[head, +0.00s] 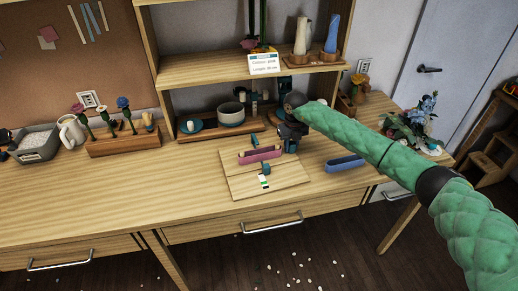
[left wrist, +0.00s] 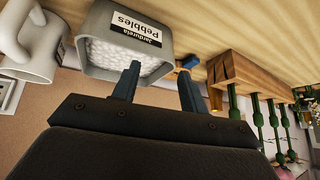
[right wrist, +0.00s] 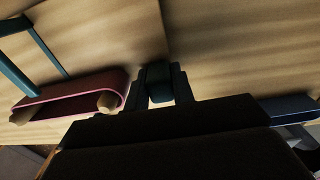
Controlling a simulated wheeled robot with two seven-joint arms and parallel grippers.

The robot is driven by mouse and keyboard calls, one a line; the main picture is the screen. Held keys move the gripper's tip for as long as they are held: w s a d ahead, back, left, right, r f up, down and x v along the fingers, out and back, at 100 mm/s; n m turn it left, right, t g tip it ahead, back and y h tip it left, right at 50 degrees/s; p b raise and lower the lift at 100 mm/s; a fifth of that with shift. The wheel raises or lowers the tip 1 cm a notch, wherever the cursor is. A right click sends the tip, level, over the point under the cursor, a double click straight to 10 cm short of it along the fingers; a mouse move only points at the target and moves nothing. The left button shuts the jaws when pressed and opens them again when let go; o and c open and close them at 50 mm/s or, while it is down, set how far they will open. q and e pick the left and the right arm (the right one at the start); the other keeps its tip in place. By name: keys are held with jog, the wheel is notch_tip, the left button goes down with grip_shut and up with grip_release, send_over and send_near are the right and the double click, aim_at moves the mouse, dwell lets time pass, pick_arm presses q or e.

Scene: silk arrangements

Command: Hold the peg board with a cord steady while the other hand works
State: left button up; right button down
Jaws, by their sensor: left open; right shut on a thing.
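The peg board (head: 290,180) is a flat light-wood board on the table. A pink oblong piece (head: 261,155) lies on it, with pale wooden pegs at its ends; it also shows in the right wrist view (right wrist: 70,90). I cannot tell whether the pink is the cord. Small teal parts and a striped white tag (head: 264,182) are on the board. My right gripper (head: 291,143) is at the board's right side, shut on a dark teal block (right wrist: 158,82) near the board's edge. My left gripper (left wrist: 160,69) is open and empty, near the pebble container (left wrist: 125,52).
A wooden rack with flowers (head: 122,140) and a white jug (head: 72,131) stand at the left. A shelf with a bowl (head: 231,114) and vases is behind. The front left of the table is clear.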

pick_arm(q)
jog(key=w+d+r+t+h, duration=0.1)
jog(key=w+d+r, duration=0.3)
jog(key=d, duration=0.4)
jog(key=w+d+r+h, duration=0.2)
jog(key=w+d+r, duration=0.3)
jog(key=d+r, duration=0.2)
jog(key=w+d+r+t+h, duration=0.1)
jog(key=w+d+r, duration=0.4)
jog(key=d, duration=0.6)
jog(key=shift+w+r+m+t+h, duration=0.15)
jog(key=shift+m+t+h, duration=0.15)
jog(key=shift+h, duration=0.5)
jog(key=d+r+m+h, duration=0.1)
jog(key=d+r+h, duration=0.1)
jog(key=d+r, duration=0.6)
jog(key=d+r+m+g+h, duration=0.15)
jog(key=d+r, duration=0.25)
jog(key=d, duration=0.9)
jog(key=d+r+m+h, duration=0.1)
jog(key=d+r+h, duration=0.2)
jog(key=d+r, duration=0.5)
jog(key=n+g+y, duration=0.2)
jog(key=g+y, duration=0.4)
jog(key=y, duration=0.1)
send_over(266, 165)
notch_tip(266, 165, down, 34)
jog(key=shift+f, duration=6)
